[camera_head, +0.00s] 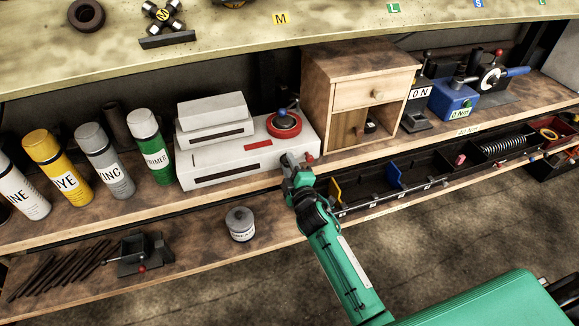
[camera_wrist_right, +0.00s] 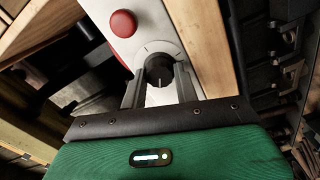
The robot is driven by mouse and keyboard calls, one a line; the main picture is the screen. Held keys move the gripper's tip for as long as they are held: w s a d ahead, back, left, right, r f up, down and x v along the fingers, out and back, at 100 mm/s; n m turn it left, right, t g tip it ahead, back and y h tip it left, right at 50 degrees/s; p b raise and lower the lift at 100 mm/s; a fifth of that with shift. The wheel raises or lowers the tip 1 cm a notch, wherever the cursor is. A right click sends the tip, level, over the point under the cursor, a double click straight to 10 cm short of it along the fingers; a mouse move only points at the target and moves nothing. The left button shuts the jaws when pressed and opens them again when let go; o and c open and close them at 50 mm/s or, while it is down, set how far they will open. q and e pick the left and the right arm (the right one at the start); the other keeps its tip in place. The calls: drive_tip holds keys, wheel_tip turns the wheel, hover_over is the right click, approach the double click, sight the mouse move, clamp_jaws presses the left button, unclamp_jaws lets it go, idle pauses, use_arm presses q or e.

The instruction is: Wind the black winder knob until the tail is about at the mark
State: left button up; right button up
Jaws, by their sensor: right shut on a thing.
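The black winder knob (camera_wrist_right: 159,68) sits on the pale front of a white machine in the right wrist view. It has a white pointer line, and thin tick marks surround part of it. My right gripper (camera_wrist_right: 159,88) is shut on the knob, one finger on each side. In the head view my right gripper (camera_head: 297,164) is at the right end of the white machine's front (camera_head: 235,172) and hides the knob. A red disc (camera_head: 284,125) with a blue ball is on top of the machine. I cannot make out the tail or its mark. My left gripper is not in view.
A wooden cabinet (camera_head: 345,75) stands right of the machine, and a green spray can (camera_head: 150,147) stands left. A grey tin (camera_head: 240,224) is on the lower shelf. A bin rack (camera_head: 390,195) runs below right.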

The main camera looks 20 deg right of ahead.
idle(0.5)
drive_tip(key=o, duration=1)
drive_tip(key=shift+c, duration=0.2)
